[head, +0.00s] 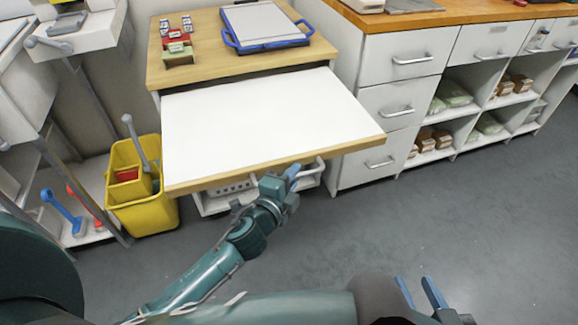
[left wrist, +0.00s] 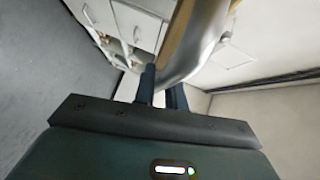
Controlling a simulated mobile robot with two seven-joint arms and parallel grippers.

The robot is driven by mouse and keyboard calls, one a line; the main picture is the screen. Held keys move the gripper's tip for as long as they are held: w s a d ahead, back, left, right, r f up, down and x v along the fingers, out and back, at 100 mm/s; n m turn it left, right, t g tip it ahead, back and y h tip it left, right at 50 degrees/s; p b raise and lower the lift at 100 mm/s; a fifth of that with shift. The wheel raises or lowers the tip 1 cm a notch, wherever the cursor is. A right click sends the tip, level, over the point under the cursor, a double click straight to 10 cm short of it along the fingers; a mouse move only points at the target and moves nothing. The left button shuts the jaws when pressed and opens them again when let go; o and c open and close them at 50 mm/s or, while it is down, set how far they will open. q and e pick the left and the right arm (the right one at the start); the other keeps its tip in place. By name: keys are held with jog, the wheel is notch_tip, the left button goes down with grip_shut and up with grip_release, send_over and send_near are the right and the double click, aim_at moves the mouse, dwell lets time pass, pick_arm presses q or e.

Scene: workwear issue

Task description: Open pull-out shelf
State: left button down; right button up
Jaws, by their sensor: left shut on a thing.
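The pull-out shelf (head: 260,125), a white board with a wooden front edge, sticks far out from under the wooden top of a cabinet in the head view. My left gripper (head: 293,175) is at the middle of its front edge, just below the wood. In the left wrist view, a curved silver handle (left wrist: 203,42) runs between the two dark fingers of my left gripper (left wrist: 162,88), which is shut on it. The handle is mostly hidden in the head view. My right gripper (head: 420,292) is open and empty over the floor at the lower right.
On the cabinet top (head: 205,65) stand a blue-framed board (head: 265,24) and several small boxes (head: 178,40). A yellow bucket (head: 145,210) stands left of the shelf. A white drawer unit (head: 375,95) is close on the right. The grey floor (head: 460,215) in front is clear.

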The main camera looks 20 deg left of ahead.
pick_arm(q)
jog(key=shift+s+d, duration=0.45)
jog(key=shift+s, duration=0.25)
jog(key=shift+s+d, duration=0.45)
jog(key=shift+s, duration=0.25)
pick_arm(e)
jog(key=shift+s+d+r, duration=0.15)
jog(key=shift+d+r, duration=0.05)
pick_arm(q)
jog(key=c, duration=1.5)
grip_release()
pick_arm(e)
jog(key=shift+s+f, duration=0.1)
jog(key=shift+s, duration=0.1)
pick_arm(q)
jog(key=shift+o, duration=0.2)
jog(key=shift+s, duration=0.1)
jog(key=v, duration=1.3)
jog(key=shift+b, duration=0.35)
pick_arm(e)
jog(key=shift+d, duration=0.2)
